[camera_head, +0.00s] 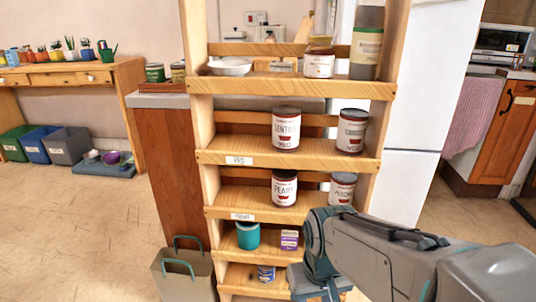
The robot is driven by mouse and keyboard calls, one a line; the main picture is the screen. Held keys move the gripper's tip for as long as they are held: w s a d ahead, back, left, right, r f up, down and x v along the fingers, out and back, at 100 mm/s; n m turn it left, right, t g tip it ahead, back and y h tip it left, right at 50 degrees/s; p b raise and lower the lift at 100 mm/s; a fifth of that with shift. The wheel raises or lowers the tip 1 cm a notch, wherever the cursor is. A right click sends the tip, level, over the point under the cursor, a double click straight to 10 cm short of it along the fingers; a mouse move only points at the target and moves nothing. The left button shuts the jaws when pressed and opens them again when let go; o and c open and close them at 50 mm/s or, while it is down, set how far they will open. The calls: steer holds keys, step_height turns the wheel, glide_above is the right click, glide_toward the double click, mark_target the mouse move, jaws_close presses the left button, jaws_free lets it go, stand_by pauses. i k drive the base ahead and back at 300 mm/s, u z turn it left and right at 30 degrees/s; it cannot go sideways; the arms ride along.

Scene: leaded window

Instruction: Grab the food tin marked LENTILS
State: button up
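The tin whose label reads "LENTI…" (286,128) stands upright on the second visible shelf board of the wooden rack, left of its middle. It has a white label with dark print and a dark lid. Another white-labelled tin (351,131) stands to its right on the same board, a gap apart. One board lower stand a tin reading "PEAR…" (284,188) and another tin (341,188). My arm comes in from the lower right and bends down at the bottom edge, below and right of the lentils tin. My gripper's fingers are out of the picture.
The wooden rack (288,157) has side posts and several boards. A white bowl (230,66), a tin (319,64) and a tall jar (366,45) stand on the board above. A bag (183,276) stands on the floor at left. Open floor lies left.

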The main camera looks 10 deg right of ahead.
mark_target(286, 118)
steer(key=z, duration=3.55)
steer(key=k, duration=1.2)
steer(key=u, duration=1.4)
